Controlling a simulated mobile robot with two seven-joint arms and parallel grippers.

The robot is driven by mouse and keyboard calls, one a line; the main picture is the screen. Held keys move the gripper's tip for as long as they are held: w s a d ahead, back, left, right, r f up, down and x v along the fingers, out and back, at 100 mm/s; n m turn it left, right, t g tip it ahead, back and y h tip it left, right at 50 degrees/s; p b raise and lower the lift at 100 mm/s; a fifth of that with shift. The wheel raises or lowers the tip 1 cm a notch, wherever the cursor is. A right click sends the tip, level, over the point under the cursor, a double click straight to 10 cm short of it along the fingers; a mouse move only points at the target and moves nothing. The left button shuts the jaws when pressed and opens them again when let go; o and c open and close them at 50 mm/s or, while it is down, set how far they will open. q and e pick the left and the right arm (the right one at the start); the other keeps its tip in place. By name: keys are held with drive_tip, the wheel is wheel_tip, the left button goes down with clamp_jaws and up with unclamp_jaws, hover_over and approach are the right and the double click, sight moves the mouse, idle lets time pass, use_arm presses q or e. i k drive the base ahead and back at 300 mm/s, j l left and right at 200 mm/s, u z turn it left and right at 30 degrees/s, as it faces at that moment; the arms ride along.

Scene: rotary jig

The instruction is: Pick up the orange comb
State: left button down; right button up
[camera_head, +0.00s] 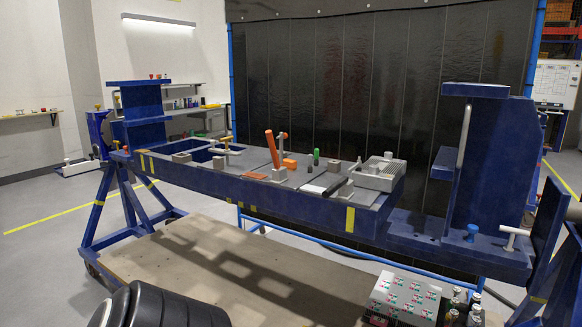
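Several orange things are on the blue jig beam (230,188) in the head view; I cannot tell for sure which is the comb. A flat, brownish-orange piece (255,175) lies near the front edge of the beam's top, left of the middle. Behind it a long orange bar (272,148) stands tilted to the left beside a grey clamp (282,146). A small orange block (290,164) sits right of the bar's foot. Neither of my grippers is in view, and nothing is seen touching these pieces.
A small green-topped piece (316,155) stands behind. Blue uprights rise at both ends. Below, a wooden platform (190,260) has a box with printed labels (404,298) and bottles.

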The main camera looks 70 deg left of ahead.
sight(291, 165)
drive_tip(key=u, duration=2.25)
